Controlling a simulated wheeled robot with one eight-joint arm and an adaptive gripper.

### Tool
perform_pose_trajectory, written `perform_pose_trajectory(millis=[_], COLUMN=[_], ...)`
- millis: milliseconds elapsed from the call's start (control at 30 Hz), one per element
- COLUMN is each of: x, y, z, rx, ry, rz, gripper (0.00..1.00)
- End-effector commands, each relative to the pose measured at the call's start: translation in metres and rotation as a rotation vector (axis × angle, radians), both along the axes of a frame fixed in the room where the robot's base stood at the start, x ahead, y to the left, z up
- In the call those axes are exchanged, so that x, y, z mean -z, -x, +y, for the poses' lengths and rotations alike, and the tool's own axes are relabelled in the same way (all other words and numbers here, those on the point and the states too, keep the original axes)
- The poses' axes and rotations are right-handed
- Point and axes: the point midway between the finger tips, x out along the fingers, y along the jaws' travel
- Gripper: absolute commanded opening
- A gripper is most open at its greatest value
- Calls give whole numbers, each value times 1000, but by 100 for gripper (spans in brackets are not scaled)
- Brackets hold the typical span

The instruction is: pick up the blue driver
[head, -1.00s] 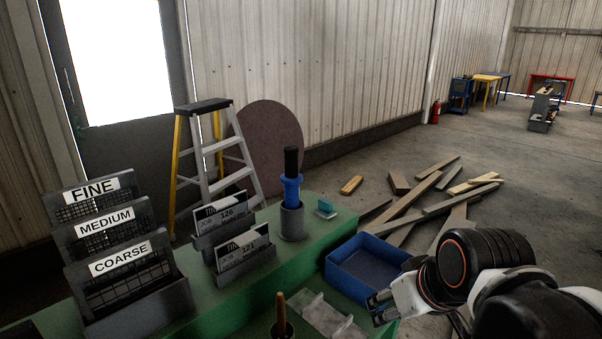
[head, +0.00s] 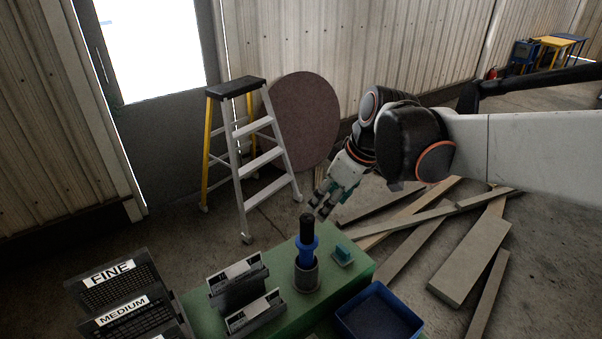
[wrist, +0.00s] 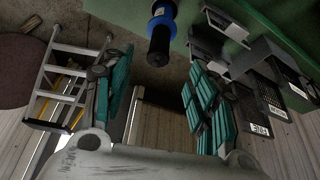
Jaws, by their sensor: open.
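The blue driver (head: 307,242) stands upright in a grey cup (head: 306,274) on the green bench top (head: 203,309), its black end up. My gripper (head: 322,203) is in the air just above and to the right of the driver's top in the head view, apart from it. In the wrist view my gripper (wrist: 154,108) shows two teal-padded fingers spread wide with nothing between them. The driver (wrist: 161,28) shows there at the top middle, beyond the fingertips, its black end toward the camera.
Two grey card holders (head: 238,284) stand left of the cup. A small teal block (head: 343,254) lies right of it. A blue tray (head: 380,314) sits at the bench's right. Labelled racks (head: 118,290) stand at left. A stepladder (head: 250,150) and planks (head: 470,257) are behind.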

Motion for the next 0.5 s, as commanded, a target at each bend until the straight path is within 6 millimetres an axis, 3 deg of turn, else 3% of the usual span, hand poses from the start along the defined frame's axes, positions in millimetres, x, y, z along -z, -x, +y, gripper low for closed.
perform_pose_trajectory(millis=[167, 500], x=[1, 57], y=[-6, -21], z=[6, 23], rx=[-22, -22], ry=[0, 0], rz=[3, 3], gripper=[53, 53])
